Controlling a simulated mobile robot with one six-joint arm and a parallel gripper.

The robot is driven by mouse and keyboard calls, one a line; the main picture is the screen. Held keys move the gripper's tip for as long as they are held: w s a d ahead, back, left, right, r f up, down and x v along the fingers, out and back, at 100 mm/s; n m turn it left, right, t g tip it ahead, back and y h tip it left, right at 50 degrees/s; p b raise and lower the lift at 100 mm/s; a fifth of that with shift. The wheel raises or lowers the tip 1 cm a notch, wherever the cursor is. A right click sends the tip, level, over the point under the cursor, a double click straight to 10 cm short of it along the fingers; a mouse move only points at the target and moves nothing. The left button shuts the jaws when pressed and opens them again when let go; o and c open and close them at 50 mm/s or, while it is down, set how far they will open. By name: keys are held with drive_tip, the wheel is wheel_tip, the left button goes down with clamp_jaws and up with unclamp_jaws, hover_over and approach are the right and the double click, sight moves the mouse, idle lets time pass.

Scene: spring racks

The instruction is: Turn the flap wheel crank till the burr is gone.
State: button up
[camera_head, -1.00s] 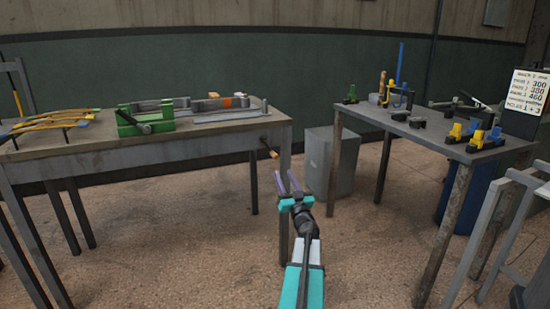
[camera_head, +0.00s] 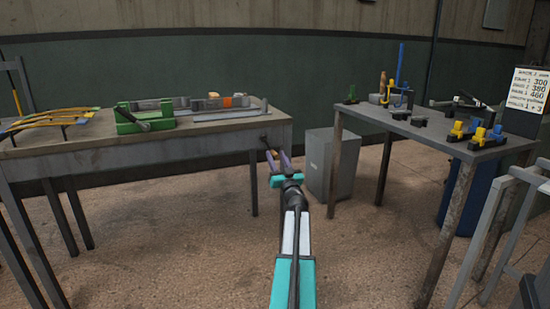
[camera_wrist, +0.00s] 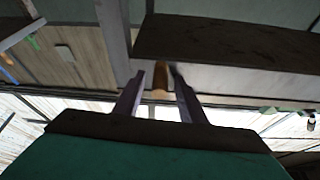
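The crank's wooden handle (camera_head: 270,155) sticks out at the right end of the left workbench, below its top. It also shows in the wrist view (camera_wrist: 161,80), with a dark crank part beside it near the right finger. My gripper (camera_head: 278,156) is at the handle, its two purple fingers reaching up to it. In the wrist view my gripper (camera_wrist: 158,72) is open, with the handle between the fingers and a gap visible at its left side. I cannot make out the flap wheel or the burr.
The left workbench (camera_head: 190,137) carries a green fixture (camera_head: 145,119) and yellow leaf springs (camera_head: 50,119). A grey bin (camera_head: 332,165) stands on the floor close to the right of my gripper. The right table (camera_head: 420,133) holds several small fixtures.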

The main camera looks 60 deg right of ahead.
drive_tip(key=shift+x, duration=0.9)
clamp_jaws()
